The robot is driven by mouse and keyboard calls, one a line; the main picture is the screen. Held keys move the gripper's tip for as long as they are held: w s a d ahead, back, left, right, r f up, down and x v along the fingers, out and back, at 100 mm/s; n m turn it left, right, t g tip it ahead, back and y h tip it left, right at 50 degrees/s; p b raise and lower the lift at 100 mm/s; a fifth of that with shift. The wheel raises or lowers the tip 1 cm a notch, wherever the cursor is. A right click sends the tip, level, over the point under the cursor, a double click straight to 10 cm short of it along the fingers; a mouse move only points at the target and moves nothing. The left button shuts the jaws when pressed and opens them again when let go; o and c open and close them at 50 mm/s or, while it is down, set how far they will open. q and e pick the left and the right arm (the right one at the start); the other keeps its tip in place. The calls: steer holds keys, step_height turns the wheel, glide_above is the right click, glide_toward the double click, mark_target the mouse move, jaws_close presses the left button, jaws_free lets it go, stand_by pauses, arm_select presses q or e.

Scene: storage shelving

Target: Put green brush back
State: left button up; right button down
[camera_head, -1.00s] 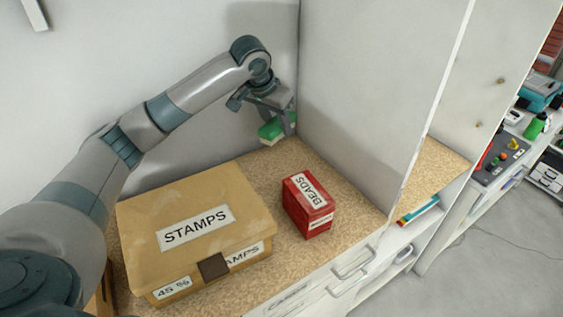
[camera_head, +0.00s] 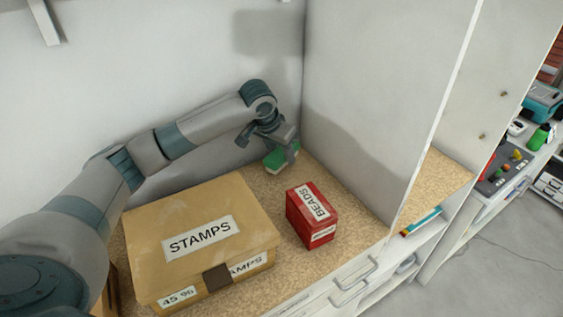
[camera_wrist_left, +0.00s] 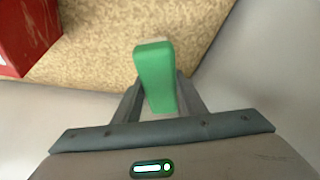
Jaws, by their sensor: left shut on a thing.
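The green brush (camera_head: 281,158) is in my left gripper (camera_head: 290,150), at the back right corner of the cork-coloured shelf surface (camera_head: 262,182). In the left wrist view the brush (camera_wrist_left: 157,75) sits upright in the picture between the two fingers of the left gripper (camera_wrist_left: 160,95), which are shut on it. A pale edge shows at its far end. The brush is low, close to the surface; I cannot tell whether it touches. My right gripper is not in view.
A tan STAMPS box (camera_head: 205,215) stands left of the brush, under my left arm. A red BEADS box (camera_head: 312,215) stands in front of the brush. White panels (camera_head: 370,100) close the back and right side. Bare surface lies between the boxes and the back corner.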

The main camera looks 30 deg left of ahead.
arm_select(q)
steer(key=shift+f+p, duration=0.4)
steer(key=shift+f, duration=1.35)
steer(key=shift+f, duration=0.15)
steer(key=o, duration=1)
steer(key=shift+c, duration=0.2)
steer(key=shift+s+r, duration=0.25)
steer(key=shift+r, duration=0.45)
steer(key=b+v, duration=0.2)
steer(key=v, duration=0.9)
